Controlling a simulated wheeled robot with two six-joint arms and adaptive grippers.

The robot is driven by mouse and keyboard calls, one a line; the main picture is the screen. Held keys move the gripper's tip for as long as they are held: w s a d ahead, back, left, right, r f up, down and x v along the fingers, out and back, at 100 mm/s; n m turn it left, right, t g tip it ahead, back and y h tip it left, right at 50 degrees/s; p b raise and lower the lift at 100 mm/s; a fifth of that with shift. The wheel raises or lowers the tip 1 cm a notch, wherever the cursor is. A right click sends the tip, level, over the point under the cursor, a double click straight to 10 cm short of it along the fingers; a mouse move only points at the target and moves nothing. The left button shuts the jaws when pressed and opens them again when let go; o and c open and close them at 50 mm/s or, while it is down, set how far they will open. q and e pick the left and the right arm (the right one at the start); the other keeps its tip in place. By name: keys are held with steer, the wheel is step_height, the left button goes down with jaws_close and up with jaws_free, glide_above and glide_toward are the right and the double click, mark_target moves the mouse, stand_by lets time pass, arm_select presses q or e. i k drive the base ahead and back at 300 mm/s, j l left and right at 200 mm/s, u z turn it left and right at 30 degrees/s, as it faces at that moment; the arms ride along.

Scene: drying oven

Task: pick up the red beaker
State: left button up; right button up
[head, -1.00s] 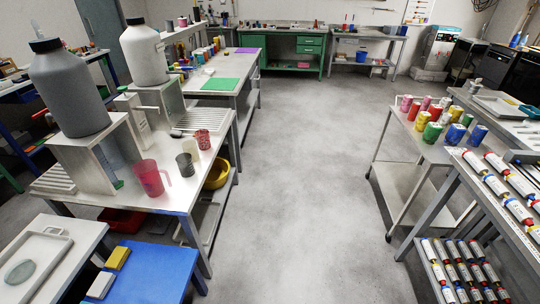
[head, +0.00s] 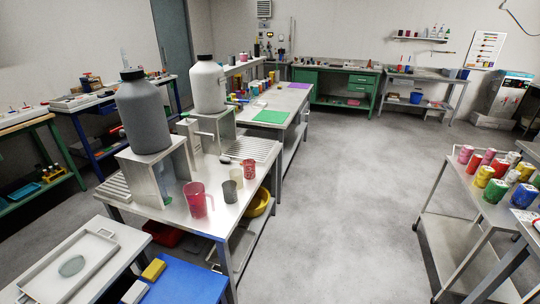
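The red beaker (head: 195,200) is a translucent red jug with a handle, standing upright near the front right corner of the steel workbench (head: 228,222) in the head view. A grey cup (head: 236,177) stands just behind it to the right, and a darker grey cup (head: 229,192) is right beside it. A small dark red patterned cup (head: 248,169) stands further back. Neither of my grippers shows in the head view.
A metal stand (head: 148,178) with a large grey bottle (head: 146,118) rises left of the beaker; a white bottle (head: 208,86) stands behind. A blue-topped table (head: 182,284) is in front. The floor to the right is clear up to a trolley of cans (head: 466,188).

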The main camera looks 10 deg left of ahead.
mark_target(249, 164)
steer(key=i+u, duration=0.1)
steer(key=u, duration=0.4)
steer(key=i+l+u, duration=0.1)
steer(key=i+l, duration=0.15)
steer(key=i+l+u, duration=0.15)
steer(key=i+l, duration=0.15)
steer(key=i+l+u, duration=0.1)
steer(key=l, duration=0.35)
steer(key=i+l+u, duration=0.1)
steer(key=i+l, duration=0.25)
steer(key=i+l+u, duration=0.15)
steer(key=l, duration=0.3)
steer(key=i+l+u, duration=0.1)
steer(key=i+l, duration=0.15)
steer(key=l, duration=0.15)
